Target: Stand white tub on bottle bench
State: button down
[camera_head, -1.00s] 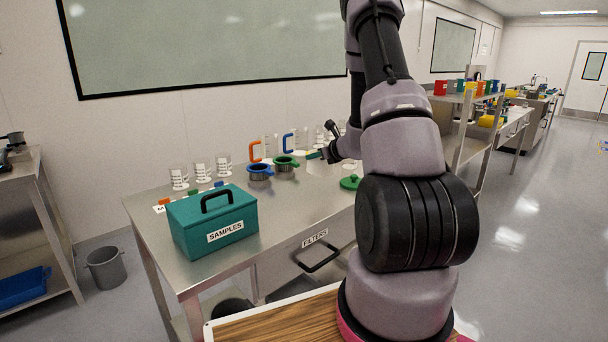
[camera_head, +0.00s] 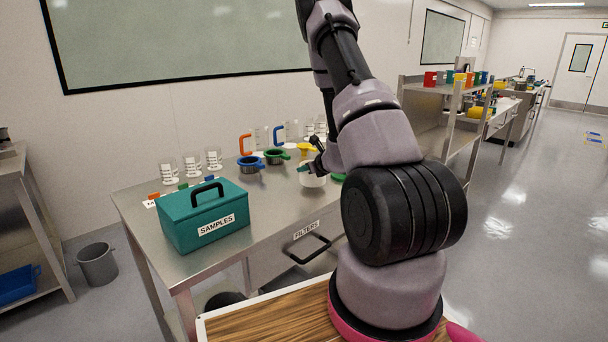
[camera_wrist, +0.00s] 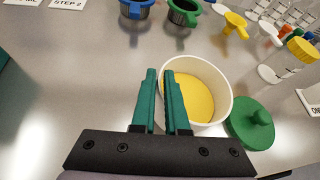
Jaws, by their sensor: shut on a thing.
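The white tub (camera_head: 313,181) is an open round tub at the steel bench with the filters drawer. In the wrist view the tub (camera_wrist: 226,82) shows a white rim and a yellow inside. My gripper (camera_head: 310,167) is at the tub's left side. In the wrist view the teal fingers of my gripper (camera_wrist: 166,75) are close together, pinching the tub's left wall. The tub looks upright; I cannot tell whether its base touches the bench. I cannot tell which bench is the bottle bench.
A green lid (camera_wrist: 250,123) lies right beside the tub. Blue (camera_head: 250,164) and green (camera_head: 276,156) cups, a yellow funnel (camera_wrist: 235,24) and several glass jars stand behind. A teal samples box (camera_head: 203,215) stands front left. Bench top (camera_head: 262,205) between box and tub is clear.

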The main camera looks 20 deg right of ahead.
jog(key=shift+f, duration=0.9)
jog(key=shift+f, duration=0.1)
jog(key=c, duration=0.9)
grip_release()
jog(key=shift+f, duration=0.1)
